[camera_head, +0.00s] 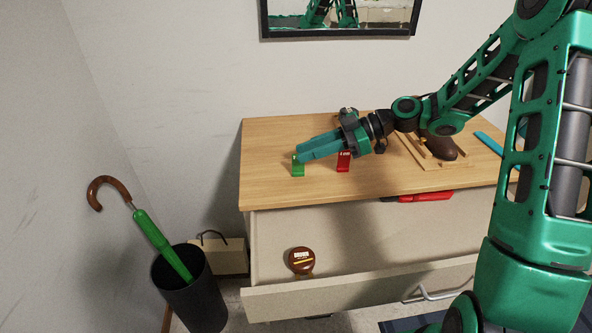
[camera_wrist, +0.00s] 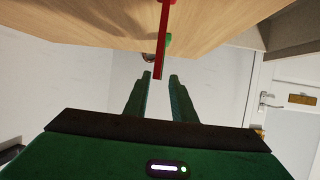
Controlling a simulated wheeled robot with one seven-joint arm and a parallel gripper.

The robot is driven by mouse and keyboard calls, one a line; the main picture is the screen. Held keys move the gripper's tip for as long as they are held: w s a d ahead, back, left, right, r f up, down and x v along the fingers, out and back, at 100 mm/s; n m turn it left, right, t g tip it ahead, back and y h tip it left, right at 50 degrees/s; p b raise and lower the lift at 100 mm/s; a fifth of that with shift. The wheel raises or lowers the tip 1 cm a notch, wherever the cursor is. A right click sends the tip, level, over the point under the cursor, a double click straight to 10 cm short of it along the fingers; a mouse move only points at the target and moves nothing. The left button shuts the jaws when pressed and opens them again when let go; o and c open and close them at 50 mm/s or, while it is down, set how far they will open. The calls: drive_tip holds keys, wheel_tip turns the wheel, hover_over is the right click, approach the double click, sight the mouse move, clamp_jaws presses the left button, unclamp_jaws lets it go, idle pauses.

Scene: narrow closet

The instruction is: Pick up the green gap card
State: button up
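The green gap card (camera_head: 298,168) stands near the left part of the wooden dresser top, with an upright part and a flat foot. A red card (camera_head: 343,163) of similar shape stands to its right. My gripper (camera_head: 299,150) reaches left over the dresser, its fingertips at the green card's upper edge in the head view; I cannot tell whether they touch it. In the wrist view the two fingers (camera_wrist: 160,76) are apart, with nothing clearly held. A red strip (camera_wrist: 162,42) extends toward the fingertips, and a small green patch (camera_wrist: 169,40) shows behind it.
A brown shoe (camera_head: 441,146) rests on a wooden rack (camera_head: 440,164) at the right, near a blue item (camera_head: 489,143). The drawer (camera_head: 360,288) is pulled out, with a round brown object (camera_head: 301,260) at it. A bin (camera_head: 189,297) with an umbrella (camera_head: 160,245) stands at left.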

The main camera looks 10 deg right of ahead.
clamp_jaws()
idle(0.4)
drive_tip(key=shift+w+r, duration=0.1)
drive_tip(key=shift+r, duration=0.55)
drive_tip(key=s+a+r, duration=0.8)
drive_tip(key=r, duration=0.1)
drive_tip(key=shift+s+r, duration=0.3)
drive_tip(key=shift+r, duration=0.05)
